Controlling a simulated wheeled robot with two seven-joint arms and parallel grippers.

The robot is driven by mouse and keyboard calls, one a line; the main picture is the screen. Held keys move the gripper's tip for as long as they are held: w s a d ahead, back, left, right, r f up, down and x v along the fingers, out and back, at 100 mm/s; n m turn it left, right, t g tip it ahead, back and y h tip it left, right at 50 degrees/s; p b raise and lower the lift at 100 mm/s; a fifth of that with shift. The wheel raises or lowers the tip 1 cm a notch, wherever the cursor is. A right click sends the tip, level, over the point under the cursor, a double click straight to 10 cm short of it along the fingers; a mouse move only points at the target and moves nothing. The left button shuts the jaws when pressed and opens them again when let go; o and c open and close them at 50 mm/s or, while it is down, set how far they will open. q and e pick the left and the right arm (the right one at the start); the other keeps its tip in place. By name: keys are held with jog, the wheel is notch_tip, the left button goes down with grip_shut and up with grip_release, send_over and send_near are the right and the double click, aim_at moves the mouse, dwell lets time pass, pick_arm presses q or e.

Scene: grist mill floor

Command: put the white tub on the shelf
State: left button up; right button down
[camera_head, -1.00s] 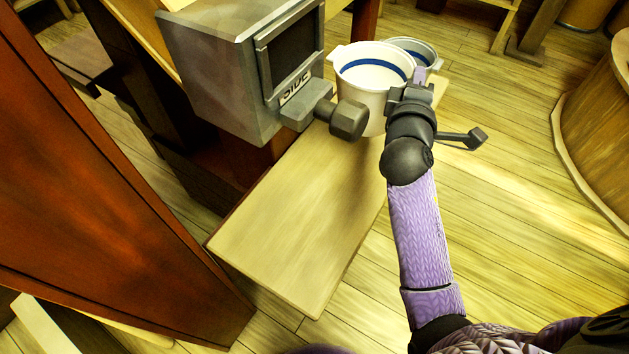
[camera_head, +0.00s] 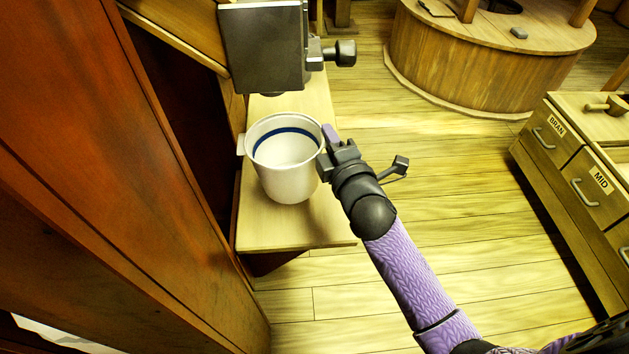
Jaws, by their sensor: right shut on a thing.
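The white tub (camera_head: 289,180) is upright and open, with a blue band inside its rim and a lug on its left side. It looks empty. My right gripper (camera_head: 326,150) is shut on the right side of its rim. The tub is over a pale wooden shelf board (camera_head: 290,235); I cannot tell whether its base touches the board. My left gripper is not in view.
A grey metal box (camera_head: 262,48) with a knob (camera_head: 340,53) is just behind the tub. A tall reddish-brown wooden panel (camera_head: 90,150) stands on the left. Drawers marked BRAN and MID (camera_head: 585,180) are at right. A round wooden casing (camera_head: 480,60) stands behind. Open floor lies between.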

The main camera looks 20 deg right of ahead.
notch_tip(320, 180, down, 5)
jog(key=b, duration=0.2)
jog(key=shift+f+b, duration=0.2)
jog(key=shift+b, duration=0.1)
jog(key=c, duration=1.1)
grip_release()
jog(key=shift+f, duration=0.15)
jog(key=shift+c, duration=0.2)
jog(key=o, duration=0.4)
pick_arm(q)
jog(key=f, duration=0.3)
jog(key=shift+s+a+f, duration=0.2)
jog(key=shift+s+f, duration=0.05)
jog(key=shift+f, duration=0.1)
pick_arm(e)
jog(key=shift+o, duration=0.2)
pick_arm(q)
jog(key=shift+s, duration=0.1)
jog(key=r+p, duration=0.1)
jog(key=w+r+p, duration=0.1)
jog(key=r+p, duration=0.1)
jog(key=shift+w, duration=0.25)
pick_arm(e)
jog(key=s, duration=1.2)
jog(key=shift+a, duration=0.15)
